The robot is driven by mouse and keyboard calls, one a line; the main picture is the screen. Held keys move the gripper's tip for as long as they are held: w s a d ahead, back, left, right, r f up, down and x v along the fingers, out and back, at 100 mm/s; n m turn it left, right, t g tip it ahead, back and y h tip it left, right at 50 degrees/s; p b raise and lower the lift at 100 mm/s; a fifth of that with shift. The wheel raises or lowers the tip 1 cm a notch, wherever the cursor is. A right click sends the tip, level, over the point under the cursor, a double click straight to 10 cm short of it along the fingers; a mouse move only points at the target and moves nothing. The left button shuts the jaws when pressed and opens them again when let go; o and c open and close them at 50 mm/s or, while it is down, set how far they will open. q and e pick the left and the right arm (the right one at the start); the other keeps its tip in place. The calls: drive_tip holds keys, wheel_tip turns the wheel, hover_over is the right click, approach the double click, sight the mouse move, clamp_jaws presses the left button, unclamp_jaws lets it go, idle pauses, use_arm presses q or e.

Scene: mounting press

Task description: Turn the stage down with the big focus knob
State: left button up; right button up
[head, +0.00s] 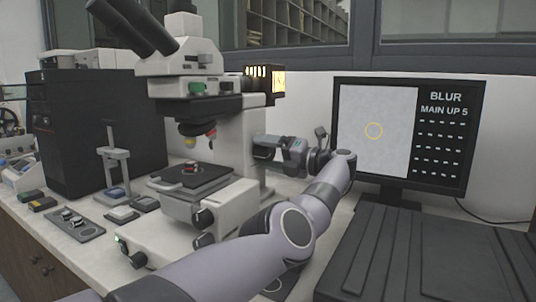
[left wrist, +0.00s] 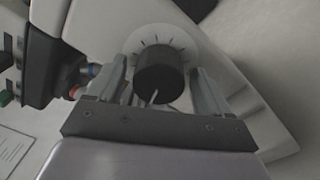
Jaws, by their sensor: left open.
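The microscope (head: 215,150) stands on the bench, with a dark stage (head: 165,186) holding a small round sample with red on it. My left gripper (head: 258,147) is at the right side of the microscope's column. In the left wrist view, a black round knob (left wrist: 160,72) with a ticked pale dial behind it lies between the fingers of my left gripper (left wrist: 160,85). The fingers are open, one on each side; I cannot tell whether either touches it. My right gripper is not in view.
The monitor (head: 402,135) reads "BLUR" and "MAIN UP 5" beside a pale picture with a yellow circle. Smaller black knobs (head: 203,218) are below the stage. A black box (head: 85,130) and a small stand (head: 116,160) are at left. A dark ribbed surface (head: 420,260) fills the lower right.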

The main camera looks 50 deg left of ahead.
use_arm(q)
drive_tip(key=shift+r, duration=0.15)
drive_tip(key=shift+r, duration=0.3)
drive_tip(key=r+p, duration=0.1)
drive_tip(key=r, duration=0.1)
drive_tip(key=r+p, duration=0.2)
drive_tip(key=r, duration=0.1)
drive_tip(key=r+p, duration=0.1)
drive_tip(key=r, duration=0.1)
drive_tip(key=shift+w+a+r, duration=0.3)
drive_tip(key=shift+w+a, duration=0.05)
drive_tip(key=shift+w, duration=0.05)
drive_tip(key=r, duration=0.1)
drive_tip(key=s+r+p, duration=0.1)
drive_tip(key=d+r+p, duration=0.1)
drive_tip(key=shift+s+r, duration=0.25)
drive_tip(key=shift+w+a+r+p, duration=0.2)
drive_tip(key=shift+p, duration=0.55)
drive_tip(key=shift+w+r+p, duration=0.2)
drive_tip(key=shift+r+p, duration=0.1)
drive_tip(key=shift+p, duration=0.15)
wheel_tip(320, 180, up, 7)
drive_tip(key=p, duration=0.7)
hover_over(256, 101)
drive_tip(key=d, duration=0.4)
drive_tip(key=shift+w+a, duration=0.25)
drive_tip(key=shift+w, duration=0.2)
